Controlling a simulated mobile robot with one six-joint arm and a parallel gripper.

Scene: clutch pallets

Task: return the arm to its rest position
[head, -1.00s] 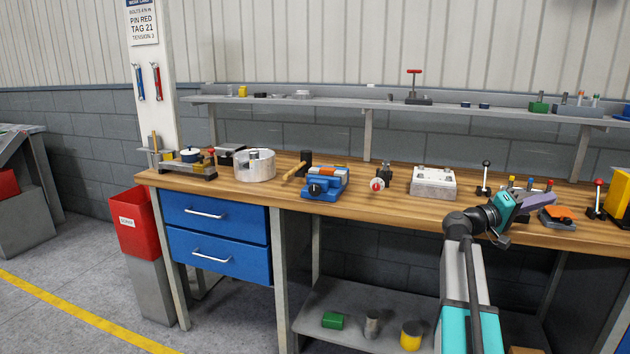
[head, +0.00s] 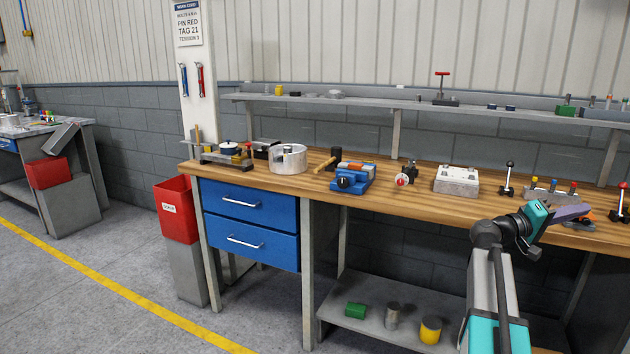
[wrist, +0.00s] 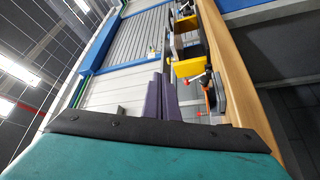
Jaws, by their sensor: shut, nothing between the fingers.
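My gripper (head: 574,212) is at the right of the head view, at the end of my raised arm. Its purple fingers are together with nothing between them. It is out in front of the right part of the workbench (head: 400,208), and its tip overlaps the bench edge in the picture. In the wrist view the closed fingers (wrist: 168,97) stand apart from the yellow and red-handled items beyond them.
The bench carries a blue vise (head: 352,179), a grey block (head: 456,180), a round metal part (head: 288,158) and small levers. A red bin (head: 176,208) stands left of the blue drawers (head: 245,206). Open floor with a yellow line (head: 120,290) lies at left.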

